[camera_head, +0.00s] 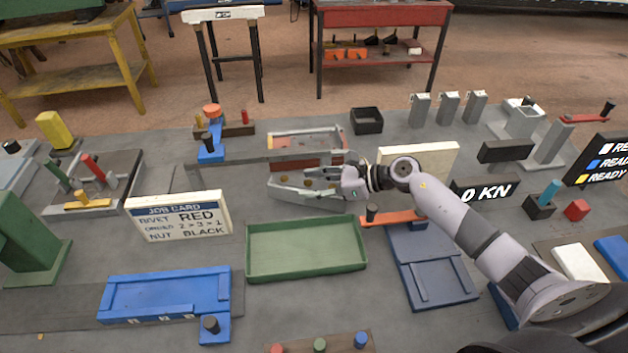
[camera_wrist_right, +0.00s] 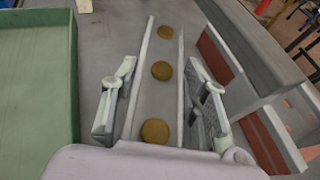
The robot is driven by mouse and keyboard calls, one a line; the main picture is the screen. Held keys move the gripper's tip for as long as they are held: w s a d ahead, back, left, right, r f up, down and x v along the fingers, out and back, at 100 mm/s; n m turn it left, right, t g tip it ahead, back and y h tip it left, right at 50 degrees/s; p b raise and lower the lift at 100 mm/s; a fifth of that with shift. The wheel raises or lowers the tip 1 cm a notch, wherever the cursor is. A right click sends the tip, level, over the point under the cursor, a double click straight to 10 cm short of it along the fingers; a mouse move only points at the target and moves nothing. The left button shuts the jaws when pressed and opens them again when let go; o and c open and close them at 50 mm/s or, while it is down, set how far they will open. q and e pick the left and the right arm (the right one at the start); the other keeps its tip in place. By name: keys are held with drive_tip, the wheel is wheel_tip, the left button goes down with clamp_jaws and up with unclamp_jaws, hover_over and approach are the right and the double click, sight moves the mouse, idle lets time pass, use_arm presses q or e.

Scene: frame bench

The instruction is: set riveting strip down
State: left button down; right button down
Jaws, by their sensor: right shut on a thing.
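The riveting strip is a narrow grey channel with pale raised edges and round brass discs along it. It shows in the wrist view (camera_wrist_right: 160,100) running between my fingers, and in the head view (camera_head: 322,191) beside the gripper. My right gripper (camera_head: 350,184) is shut on it, one finger along each side; the fingers also show in the wrist view (camera_wrist_right: 160,105). I cannot tell whether the strip touches the bench. The gripper hides its near end in the head view. My left gripper is not in view.
A green tray (camera_head: 305,275) lies just in front of the strip. A red-walled tray (camera_head: 305,135) and a long grey bar (camera_head: 250,157) lie behind it. A job card (camera_head: 180,217), a blue fixture (camera_head: 165,296) and a dark blue tray (camera_head: 436,285) stand around. Bare bench shows left of the strip.

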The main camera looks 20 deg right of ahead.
drive_tip(key=shift+d+r, duration=0.15)
drive_tip(key=c, duration=1.4)
unclamp_jaws()
drive_tip(key=shift+f, duration=0.25)
drive_tip(key=shift+o, duration=1)
drive_tip(key=shift+r, duration=0.1)
